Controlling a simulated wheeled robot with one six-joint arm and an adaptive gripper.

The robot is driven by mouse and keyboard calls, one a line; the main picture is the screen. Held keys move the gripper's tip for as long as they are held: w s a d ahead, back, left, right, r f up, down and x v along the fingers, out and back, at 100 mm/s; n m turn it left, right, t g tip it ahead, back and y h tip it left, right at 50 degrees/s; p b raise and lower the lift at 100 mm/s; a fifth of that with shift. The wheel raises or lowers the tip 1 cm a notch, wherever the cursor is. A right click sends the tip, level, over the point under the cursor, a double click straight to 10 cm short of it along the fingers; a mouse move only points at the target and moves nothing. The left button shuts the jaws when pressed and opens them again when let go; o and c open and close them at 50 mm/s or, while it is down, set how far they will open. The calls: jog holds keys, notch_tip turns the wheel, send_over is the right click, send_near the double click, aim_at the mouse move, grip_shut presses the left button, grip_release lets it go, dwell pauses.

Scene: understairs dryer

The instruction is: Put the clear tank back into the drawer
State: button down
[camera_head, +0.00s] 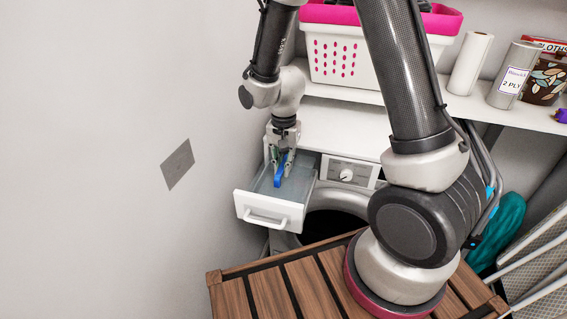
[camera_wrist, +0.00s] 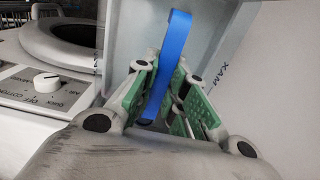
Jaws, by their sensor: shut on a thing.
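The white drawer (camera_head: 250,208) stands pulled out of the dryer at its upper left. The clear tank (camera_head: 264,182) shows as a pale bluish see-through body within the drawer's outline. I cannot tell whether it rests on the drawer floor. A blue strip-like handle (camera_head: 279,176) stands on the tank. My gripper (camera_head: 281,157) points down over the drawer and is shut on this blue handle. In the wrist view the blue handle (camera_wrist: 167,75) lies between the green-padded fingers (camera_wrist: 165,98). "MAX" marking shows on a pale wall beside them, upside down.
The dryer (camera_head: 350,173) has a control knob and a dark round opening right of the drawer. A wooden slatted top (camera_head: 275,295) lies in front. A shelf above holds a pink-rimmed basket (camera_head: 340,58), paper roll (camera_head: 469,64) and canister.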

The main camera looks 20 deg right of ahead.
jog(key=shift+f, duration=1.8)
jog(key=c, duration=1.4)
grip_release()
notch_tip(320, 180, up, 12)
